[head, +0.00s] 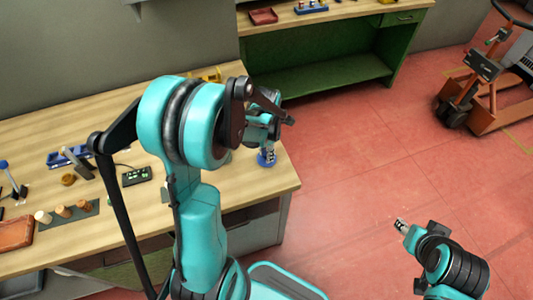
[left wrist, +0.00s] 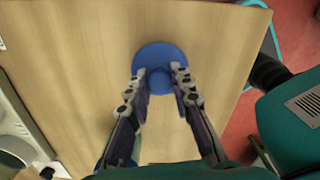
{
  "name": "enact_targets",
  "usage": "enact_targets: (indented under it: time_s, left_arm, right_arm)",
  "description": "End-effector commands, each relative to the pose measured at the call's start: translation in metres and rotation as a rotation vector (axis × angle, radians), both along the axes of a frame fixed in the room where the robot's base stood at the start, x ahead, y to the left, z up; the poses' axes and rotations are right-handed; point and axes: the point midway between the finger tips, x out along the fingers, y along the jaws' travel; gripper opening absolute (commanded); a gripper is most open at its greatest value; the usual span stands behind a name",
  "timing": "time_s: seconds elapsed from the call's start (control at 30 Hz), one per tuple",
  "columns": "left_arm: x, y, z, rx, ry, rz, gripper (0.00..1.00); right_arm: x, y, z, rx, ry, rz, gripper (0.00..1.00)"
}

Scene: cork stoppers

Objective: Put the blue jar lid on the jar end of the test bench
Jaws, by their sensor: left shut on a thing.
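The blue jar lid (left wrist: 158,62) is a round blue disc with a raised middle. It is between the fingertips of my left gripper (left wrist: 159,78), which is shut on it over the wooden table. In the head view the lid (head: 266,158) shows near the table's right end, just under my left gripper (head: 267,149). I cannot tell its height above the table. A pale grey-green fixture with rounded parts (left wrist: 14,150) is cut off at the left wrist view's left edge. I cannot make out the jar for certain. My right gripper (head: 401,226) is over the floor, its fingers too small to judge.
The wooden table (head: 270,190) is bare around the lid. Cork stoppers (head: 62,211) on a dark mat, a small display box (head: 136,176), a blue rack (head: 66,156) and a brown tray (head: 15,233) stand at the left. My left arm hides the table's middle.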

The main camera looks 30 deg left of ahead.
Motion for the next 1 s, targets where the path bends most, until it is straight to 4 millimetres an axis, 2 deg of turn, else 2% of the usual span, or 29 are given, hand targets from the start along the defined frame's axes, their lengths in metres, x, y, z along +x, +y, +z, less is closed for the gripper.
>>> enact_targets:
  time_s: [0.17, 0.2, 0.27, 0.3, 0.67, 0.77, 1.0]
  left_arm:
    - [0.0, 0.0, -0.003, 0.0, 0.0, 0.0, 0.0]
    - [0.0, 0.0, -0.004, 0.0, 0.0, 0.0, 0.24]
    - [0.0, 0.0, -0.003, 0.0, 0.0, 0.0, 0.4]
    - [0.0, 0.0, -0.003, 0.0, 0.0, 0.0, 0.42]
    - [0.0, 0.0, 0.003, 0.0, 0.0, 0.0, 0.42]
    - [0.0, 0.0, 0.017, 0.0, 0.0, 0.0, 0.42]
    - [0.0, 0.0, 0.072, 0.0, 0.0, 0.0, 0.42]
  right_arm:
    - [0.0, 0.0, -0.003, 0.0, 0.0, 0.0, 0.4]
    - [0.0, 0.0, -0.004, 0.0, 0.0, 0.0, 0.4]
    - [0.0, 0.0, -0.003, 0.0, 0.0, 0.0, 0.4]
    - [0.0, 0.0, -0.003, 0.0, 0.0, 0.0, 0.4]
    - [0.0, 0.0, 0.002, 0.0, 0.0, 0.0, 0.4]
    - [0.0, 0.0, 0.007, 0.0, 0.0, 0.0, 0.4]
    - [0.0, 0.0, 0.026, 0.0, 0.0, 0.0, 0.4]
